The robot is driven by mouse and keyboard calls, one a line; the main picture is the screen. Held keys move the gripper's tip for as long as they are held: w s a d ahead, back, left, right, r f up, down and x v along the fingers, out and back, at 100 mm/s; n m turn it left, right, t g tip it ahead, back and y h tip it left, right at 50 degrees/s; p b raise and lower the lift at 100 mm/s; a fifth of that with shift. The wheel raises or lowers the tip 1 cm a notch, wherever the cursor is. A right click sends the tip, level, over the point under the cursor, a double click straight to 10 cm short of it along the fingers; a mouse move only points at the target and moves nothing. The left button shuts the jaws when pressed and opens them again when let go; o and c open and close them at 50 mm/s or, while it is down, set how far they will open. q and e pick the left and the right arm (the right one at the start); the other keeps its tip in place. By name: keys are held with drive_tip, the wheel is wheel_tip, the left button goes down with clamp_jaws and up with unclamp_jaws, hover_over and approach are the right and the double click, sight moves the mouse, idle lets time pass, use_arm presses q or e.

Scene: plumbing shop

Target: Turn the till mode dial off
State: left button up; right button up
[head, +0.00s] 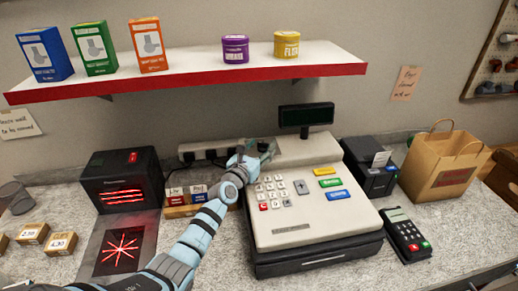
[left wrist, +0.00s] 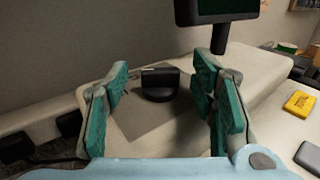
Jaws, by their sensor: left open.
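The till (head: 310,226) is a cream cash register with a black base, standing in the middle of the counter. Its mode dial (left wrist: 160,84) is a black round knob with a raised bar, set on a grey square plate on the till's top. In the head view the dial (head: 263,146) is small and partly crowded by my gripper. My left gripper (head: 256,152) is at the till's back left corner. In the left wrist view the left gripper (left wrist: 162,92) is open, teal pads on either side of the dial, with gaps showing. My right gripper is not in view.
The till's display (head: 306,115) stands on a post behind the dial. A black scanner box (head: 122,180) and a small divided box (head: 186,208) stand left. A black printer (head: 370,168), card terminal (head: 405,235) and paper bag (head: 442,170) stand right. A shelf (head: 200,75) hangs above.

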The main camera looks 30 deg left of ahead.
use_arm(q)
drive_tip(key=s, duration=0.7)
drive_tip(key=shift+s, duration=0.3)
drive_tip(key=shift+w, duration=0.15)
